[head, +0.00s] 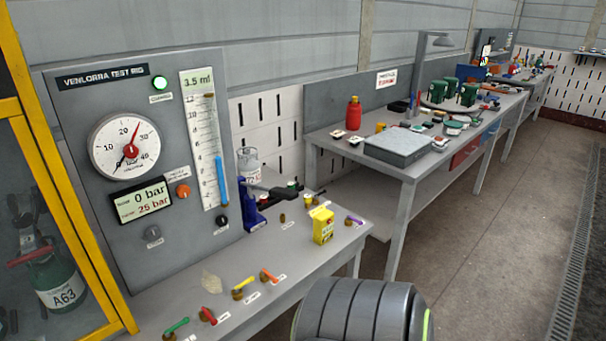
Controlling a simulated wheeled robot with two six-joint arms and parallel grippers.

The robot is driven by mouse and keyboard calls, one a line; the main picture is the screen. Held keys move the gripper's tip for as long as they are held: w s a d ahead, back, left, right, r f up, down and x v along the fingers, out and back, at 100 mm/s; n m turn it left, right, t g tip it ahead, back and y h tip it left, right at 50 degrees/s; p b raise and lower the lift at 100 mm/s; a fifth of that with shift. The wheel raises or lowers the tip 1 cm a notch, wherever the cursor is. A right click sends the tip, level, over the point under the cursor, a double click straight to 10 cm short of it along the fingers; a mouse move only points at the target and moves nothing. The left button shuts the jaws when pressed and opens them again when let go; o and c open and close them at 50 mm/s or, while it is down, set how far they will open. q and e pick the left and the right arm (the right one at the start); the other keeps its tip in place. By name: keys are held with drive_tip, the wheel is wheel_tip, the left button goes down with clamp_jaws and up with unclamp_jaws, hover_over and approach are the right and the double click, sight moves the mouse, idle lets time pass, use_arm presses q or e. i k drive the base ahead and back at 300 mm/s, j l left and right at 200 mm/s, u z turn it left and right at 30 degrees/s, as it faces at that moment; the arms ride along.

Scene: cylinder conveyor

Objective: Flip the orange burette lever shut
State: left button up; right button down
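The orange lever (268,276) sits on a small brass valve on the front bench, with a white label beside it. It lies at a slant, its handle pointing to the lower right. Whether this position is open or shut I cannot tell. Neither gripper shows in the head view. A large dark grey rounded part at the bottom centre looks like my own arm.
A yellow lever (243,283), red lever (209,314) and green lever (176,326) stand left of the orange one. A yellow box (323,225) and purple lever (353,220) stand farther right. A blue stand (256,208) is behind. A yellow-framed cabinet (65,190) borders the left.

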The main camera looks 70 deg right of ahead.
sight(275, 280)
drive_tip(key=k+z, duration=0.1)
drive_tip(key=z, duration=1.7)
